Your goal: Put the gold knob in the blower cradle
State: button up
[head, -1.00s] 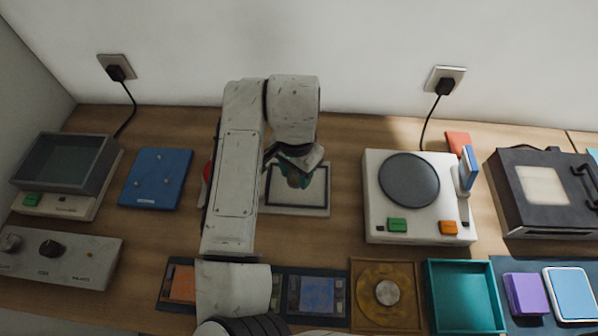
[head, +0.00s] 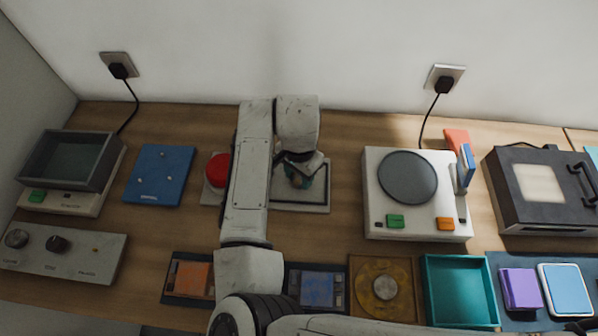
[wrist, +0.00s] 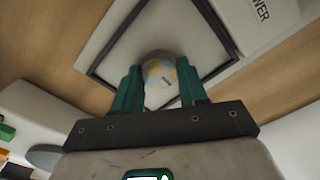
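A round knob with gold, pale and blue-grey patches (wrist: 158,72) is between the two teal fingers of my gripper (wrist: 161,90); I take it to be the gold knob. The fingers appear to touch it on both sides. In the head view the knob shows small and partly hidden under my wrist (head: 299,176). Below it is the blower's pale plate (head: 318,203) with a dark square frame, the blower cradle; the wrist view shows its frame (wrist: 108,37) around the knob. I cannot tell whether the knob touches the plate.
A red dome button (head: 217,168) is left of my arm. A blue plate (head: 160,175) lies farther left, and a white machine with a round grey disc (head: 407,178) stands right. Trays line the front, including an amber one (head: 364,309) and a teal box (head: 428,290).

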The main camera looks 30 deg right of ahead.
aim_at(299, 177)
jog(key=o, duration=0.4)
jog(key=shift+r, duration=0.15)
notch_tip(299, 177, up, 12)
jog(key=b, duration=0.1)
jog(key=shift+b, duration=0.4)
